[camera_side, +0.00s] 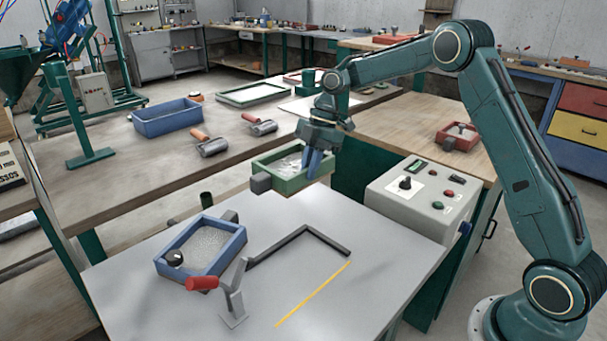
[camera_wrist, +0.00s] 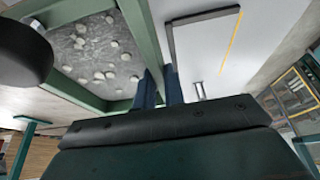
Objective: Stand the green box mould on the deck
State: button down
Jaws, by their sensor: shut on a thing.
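The green box mould (camera_side: 292,186) hangs level in the air beyond the back edge of the grey deck (camera_side: 375,238). My gripper (camera_side: 313,163) is shut on its right-hand wall, with blue fingers pointing down. In the wrist view my gripper (camera_wrist: 160,82) has one finger on each side of the green wall (camera_wrist: 141,36). Inside the mould is a grey floor with pale lumps. A dark knob (camera_wrist: 22,54) shows at the upper left of that view. The deck bears a dark L-shaped stop (camera_side: 306,231) and a yellow line (camera_side: 313,293).
A blue box mould (camera_side: 207,262) stands on the deck's left, beside a red-handled clamp (camera_side: 233,298). A grey control box (camera_side: 412,205) stands at the right. The deck between the stop and the yellow line is clear. A blue tray (camera_side: 167,120) and rollers (camera_side: 212,145) lie on the bench behind.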

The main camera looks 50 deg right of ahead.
jog(key=s+a+r, duration=0.1)
jog(key=s+a, duration=0.4)
jog(key=s, duration=0.3)
jog(key=s+a+r, duration=0.1)
jog(key=s+a, duration=0.4)
jog(key=s, duration=0.2)
jog(key=shift+s+r, duration=0.25)
jog(key=shift+s, duration=0.1)
jog(key=shift+f, duration=0.3)
jog(key=shift+f, duration=5.05)
jog(key=shift+a+f, duration=0.1)
jog(key=shift+a, duration=1.7)
jog(key=shift+f, duration=0.8)
jog(key=shift+f, duration=0.3)
